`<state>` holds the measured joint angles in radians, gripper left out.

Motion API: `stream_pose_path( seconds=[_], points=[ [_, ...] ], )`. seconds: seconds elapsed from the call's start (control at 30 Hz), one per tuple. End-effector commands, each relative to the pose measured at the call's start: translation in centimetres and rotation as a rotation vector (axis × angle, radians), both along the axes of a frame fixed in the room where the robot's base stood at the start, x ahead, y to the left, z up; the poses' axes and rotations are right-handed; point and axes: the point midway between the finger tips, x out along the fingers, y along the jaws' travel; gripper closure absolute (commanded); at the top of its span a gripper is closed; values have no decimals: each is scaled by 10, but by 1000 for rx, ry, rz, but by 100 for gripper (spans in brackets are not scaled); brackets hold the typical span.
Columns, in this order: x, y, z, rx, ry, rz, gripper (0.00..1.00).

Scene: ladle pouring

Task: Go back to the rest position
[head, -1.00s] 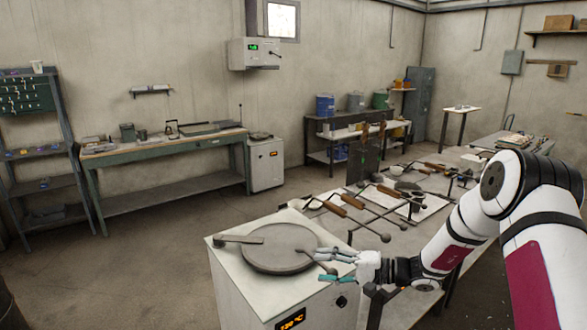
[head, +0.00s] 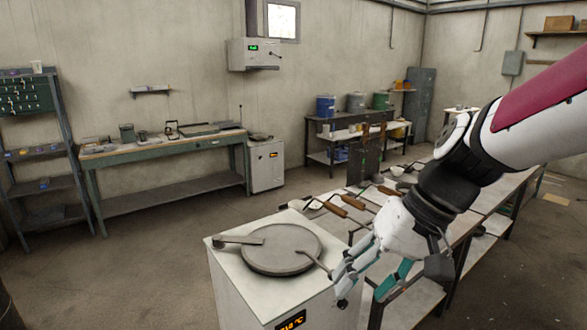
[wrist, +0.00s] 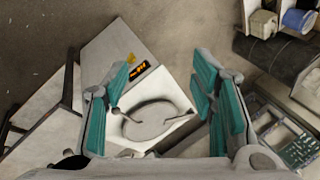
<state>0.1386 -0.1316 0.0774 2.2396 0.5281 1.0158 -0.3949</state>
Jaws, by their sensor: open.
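My gripper (head: 368,283) is open and empty, with its teal-padded fingers spread and pointing down and left, to the right of the furnace's round lid. In the wrist view its fingers (wrist: 163,75) stand apart on either side of the picture, with nothing between the pads. The white furnace (head: 262,300) has a grey round lid (head: 281,248) lying on its top and a lit orange display. The lid also shows in the wrist view (wrist: 151,120), beyond the fingers. The gripper and wrist hide part of the worktable.
Ladles with brown wooden handles (head: 330,206) lie on the worktable behind my wrist. A green workbench (head: 160,150) with tools stands along the back wall, with a small white furnace (head: 266,165) at its right. The floor (head: 150,260) left of the near furnace is clear.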

Motion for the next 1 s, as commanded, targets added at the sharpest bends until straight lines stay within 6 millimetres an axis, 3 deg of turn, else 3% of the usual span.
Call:
stream_pose_path(
  seconds=[0.3,0.5,0.7,1.0],
  points=[
    [-66,-45,29,-259,-195,-72,48],
    [-93,-69,38,-360,-312,-127,48],
    [-103,-80,41,-398,-364,-154,48],
    [-104,-81,41,-401,-366,-155,48]
  ],
)
